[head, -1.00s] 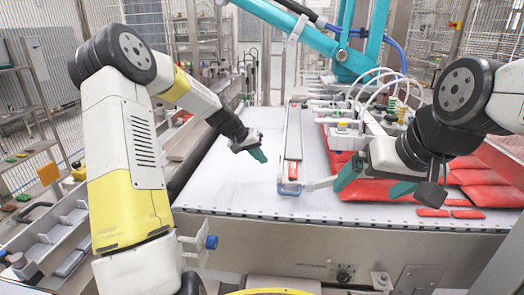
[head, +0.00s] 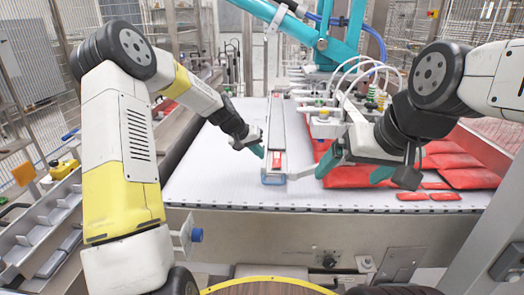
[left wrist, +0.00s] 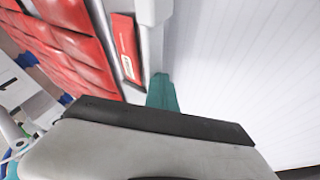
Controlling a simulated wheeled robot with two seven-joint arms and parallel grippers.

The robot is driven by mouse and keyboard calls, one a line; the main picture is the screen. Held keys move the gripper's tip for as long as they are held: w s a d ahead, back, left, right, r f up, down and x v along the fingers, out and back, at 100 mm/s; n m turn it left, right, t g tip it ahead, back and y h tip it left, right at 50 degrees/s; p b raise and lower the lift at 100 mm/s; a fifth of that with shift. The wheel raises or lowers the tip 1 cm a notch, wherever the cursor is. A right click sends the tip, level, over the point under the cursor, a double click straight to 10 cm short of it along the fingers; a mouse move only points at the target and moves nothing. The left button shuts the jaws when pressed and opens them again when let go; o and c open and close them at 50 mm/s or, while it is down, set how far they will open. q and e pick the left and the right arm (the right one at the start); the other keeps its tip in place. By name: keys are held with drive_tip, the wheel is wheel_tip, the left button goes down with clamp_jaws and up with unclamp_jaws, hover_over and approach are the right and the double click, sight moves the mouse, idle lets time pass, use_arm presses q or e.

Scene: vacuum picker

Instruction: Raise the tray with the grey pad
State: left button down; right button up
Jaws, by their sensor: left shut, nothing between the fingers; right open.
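The long narrow tray with the grey pad (head: 277,118) lies lengthwise on the white conveyor in the head view, with a blue piece at its near end. A red pack shows near that end. My left gripper (head: 258,151) is shut and empty at the tray's left side. Its teal tip is very close to the tray; I cannot tell whether they touch. In the left wrist view the teal finger (left wrist: 162,92) overlaps the end of a pale bar. My right gripper (head: 355,168) is open, right of the tray, beside the red packs.
Red packs (head: 468,178) cover the right of the conveyor. The white conveyor surface (head: 215,180) is clear on the left. A teal picker arm (head: 322,45) with suction hoses hangs over the back, close behind my right gripper.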

use_arm(q)
drive_tip(key=d+r, duration=0.3)
drive_tip(key=d, duration=0.4)
drive_tip(key=d+r, duration=0.4)
drive_tip(key=d, duration=0.4)
drive_tip(key=shift+d, duration=0.4)
